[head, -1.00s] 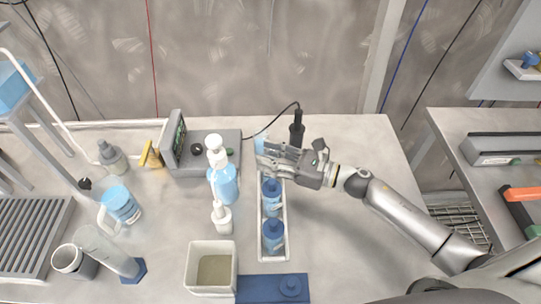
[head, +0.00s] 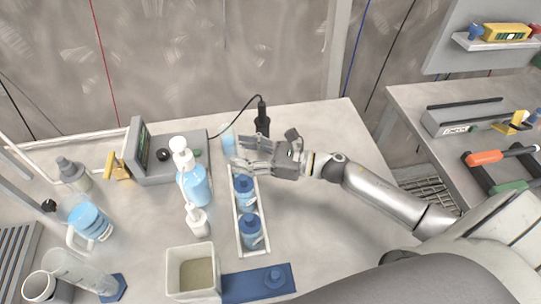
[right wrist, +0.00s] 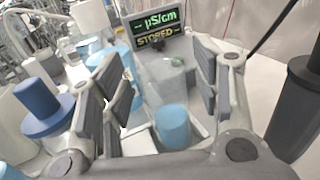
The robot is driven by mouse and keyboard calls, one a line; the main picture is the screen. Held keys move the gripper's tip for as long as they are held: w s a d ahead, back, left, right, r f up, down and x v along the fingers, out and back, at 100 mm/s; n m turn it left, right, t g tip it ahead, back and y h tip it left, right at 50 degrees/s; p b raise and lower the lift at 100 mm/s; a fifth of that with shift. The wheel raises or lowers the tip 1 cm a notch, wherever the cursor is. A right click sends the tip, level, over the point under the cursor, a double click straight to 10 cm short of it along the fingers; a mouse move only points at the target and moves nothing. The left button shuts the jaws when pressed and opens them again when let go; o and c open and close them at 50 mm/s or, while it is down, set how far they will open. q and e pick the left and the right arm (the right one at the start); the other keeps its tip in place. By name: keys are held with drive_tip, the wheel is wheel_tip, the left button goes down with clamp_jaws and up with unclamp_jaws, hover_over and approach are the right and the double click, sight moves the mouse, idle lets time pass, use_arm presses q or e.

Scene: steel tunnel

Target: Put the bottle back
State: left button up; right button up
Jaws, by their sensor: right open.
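A white narrow tray (head: 264,232) on the bench holds two blue-capped bottles, a nearer one (head: 250,232) and a farther one (head: 244,192). My right gripper (head: 238,158) is over the far end of this tray, just beyond the farther bottle. A light blue cylinder (head: 228,142), perhaps a bottle, shows past the fingers. In the right wrist view a light blue cylinder (right wrist: 173,126) stands between the open fingers, apart from them as far as I can tell. A blue-capped bottle (right wrist: 45,108) is left of the fingers there. My left gripper is not in view.
A meter (head: 165,155) stands left of the gripper, and a black probe (head: 262,122) stands close behind it. The bench right of the tray is clear.

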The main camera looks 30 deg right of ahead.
drive_tip(key=b+v, duration=0.2)
drive_tip(key=v, duration=0.8)
drive_tip(key=shift+d, duration=0.2)
drive_tip(key=shift+s, duration=0.15)
